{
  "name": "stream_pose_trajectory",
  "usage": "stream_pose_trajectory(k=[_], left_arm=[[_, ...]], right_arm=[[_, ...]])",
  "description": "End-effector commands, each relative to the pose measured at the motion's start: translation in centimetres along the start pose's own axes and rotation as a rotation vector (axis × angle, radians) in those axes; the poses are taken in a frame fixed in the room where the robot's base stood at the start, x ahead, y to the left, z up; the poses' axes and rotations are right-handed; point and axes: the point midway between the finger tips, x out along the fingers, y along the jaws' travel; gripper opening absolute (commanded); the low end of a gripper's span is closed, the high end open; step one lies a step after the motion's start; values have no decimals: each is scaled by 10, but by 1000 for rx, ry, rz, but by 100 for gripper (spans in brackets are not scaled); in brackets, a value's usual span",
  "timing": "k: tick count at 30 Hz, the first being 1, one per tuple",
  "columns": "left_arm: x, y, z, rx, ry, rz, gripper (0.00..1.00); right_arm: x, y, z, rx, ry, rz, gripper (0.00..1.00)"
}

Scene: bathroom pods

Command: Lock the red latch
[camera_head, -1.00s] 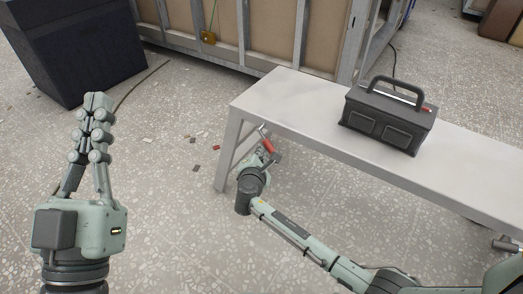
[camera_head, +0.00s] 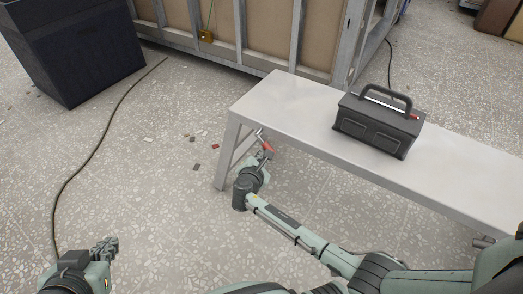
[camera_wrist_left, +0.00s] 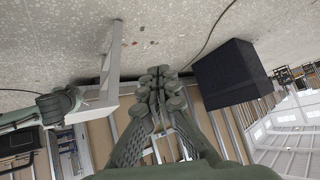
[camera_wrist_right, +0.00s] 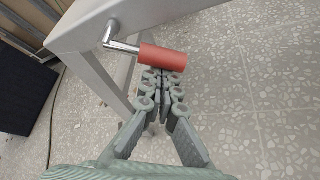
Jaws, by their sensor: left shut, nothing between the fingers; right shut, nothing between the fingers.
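The red latch is a red cylindrical grip (camera_wrist_right: 162,57) on a bent metal rod that comes out of the side of the grey bench. In the head view the red grip (camera_head: 267,147) is small, below the bench's near edge by its left leg. My right gripper (camera_wrist_right: 163,76) is shut, with its fingertips right at the red grip's lower side, close to or touching it; the grip is not between the fingers. In the head view my right gripper (camera_head: 265,157) is partly hidden. My left gripper (camera_head: 108,245) is shut and empty, low at the left, away from the bench.
The grey bench (camera_head: 270,97) carries a dark toolbox (camera_head: 375,130) with a handle. A dark bin (camera_head: 75,50) stands at the upper left, and a framed wall panel (camera_head: 265,35) behind. A black cable (camera_head: 88,150) lies on the mostly clear speckled floor.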

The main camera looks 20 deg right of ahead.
Motion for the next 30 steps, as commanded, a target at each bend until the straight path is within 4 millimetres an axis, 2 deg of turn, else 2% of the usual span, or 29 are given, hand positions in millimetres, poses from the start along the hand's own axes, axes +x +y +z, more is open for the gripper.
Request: stream_pose_trajectory(k=[3, 6, 10, 12, 21, 30], left_arm=[[-13, -23, 42, -1, -206, -48, 0], [-27, -38, 74, -7, -357, -83, 0], [-48, -54, 106, -20, -521, -118, 0], [-47, -56, 115, -24, -556, -121, 0], [-12, -51, 131, -26, -561, -96, 0], [12, -48, 148, -31, -570, -79, 0]], right_arm=[[-2, 3, 7, -31, -4, -18, 0], [-2, 2, 8, -55, -4, -32, 0], [-3, 2, 9, -81, -4, -48, 0], [-4, 1, 10, -97, -4, -58, 0], [-6, 2, 14, -163, -4, -96, 0], [-8, 1, 18, -172, -4, -100, 0]])
